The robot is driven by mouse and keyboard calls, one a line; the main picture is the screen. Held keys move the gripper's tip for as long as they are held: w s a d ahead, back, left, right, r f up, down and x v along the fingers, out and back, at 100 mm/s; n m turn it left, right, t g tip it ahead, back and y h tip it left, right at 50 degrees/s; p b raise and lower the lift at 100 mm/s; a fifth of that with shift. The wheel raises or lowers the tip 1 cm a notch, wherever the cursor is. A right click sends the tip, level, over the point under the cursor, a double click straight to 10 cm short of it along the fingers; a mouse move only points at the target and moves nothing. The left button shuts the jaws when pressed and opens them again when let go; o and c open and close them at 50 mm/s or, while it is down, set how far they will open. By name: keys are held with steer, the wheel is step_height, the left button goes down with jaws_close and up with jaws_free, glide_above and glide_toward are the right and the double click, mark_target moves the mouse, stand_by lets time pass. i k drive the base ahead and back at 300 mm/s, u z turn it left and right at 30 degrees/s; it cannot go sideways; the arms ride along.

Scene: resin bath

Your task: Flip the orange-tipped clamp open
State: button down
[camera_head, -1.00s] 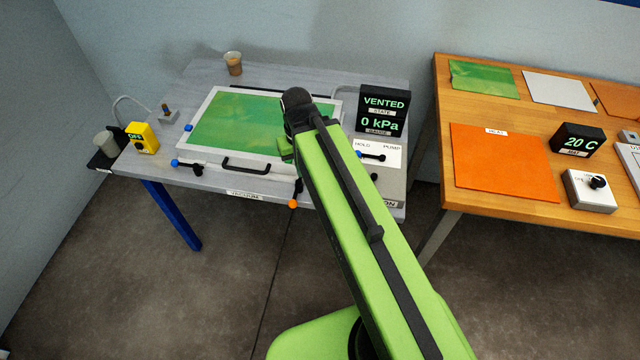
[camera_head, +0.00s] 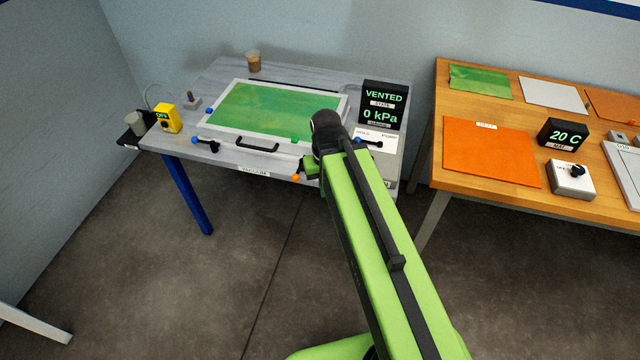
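The orange-tipped clamp shows as an orange tip (camera_head: 296,177) with a short dark lever at the front edge of the grey table, right of the black handle (camera_head: 257,145) of the white-framed lid. The rest of this clamp is hidden behind my arm's end. My gripper (camera_head: 312,170) is just right of the orange tip, close to the lever. Its fingers are small and mostly covered by the wrist, so I cannot tell whether they touch the lever or are open.
Blue-tipped clamps sit at the lid's left (camera_head: 203,139) and right (camera_head: 371,143). A black display (camera_head: 383,107) reads VENTED, 0 kPa. A yellow switch box (camera_head: 168,118) and a cup (camera_head: 254,61) stand on the table. A wooden table (camera_head: 434,150) is to the right.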

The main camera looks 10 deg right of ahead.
mark_target(300, 168)
steer(key=u, duration=0.25)
steer(key=i, duration=0.6)
steer(key=u, duration=1.95)
steer(key=k, duration=1.1)
steer(key=u, duration=0.3)
steer(key=i, duration=1)
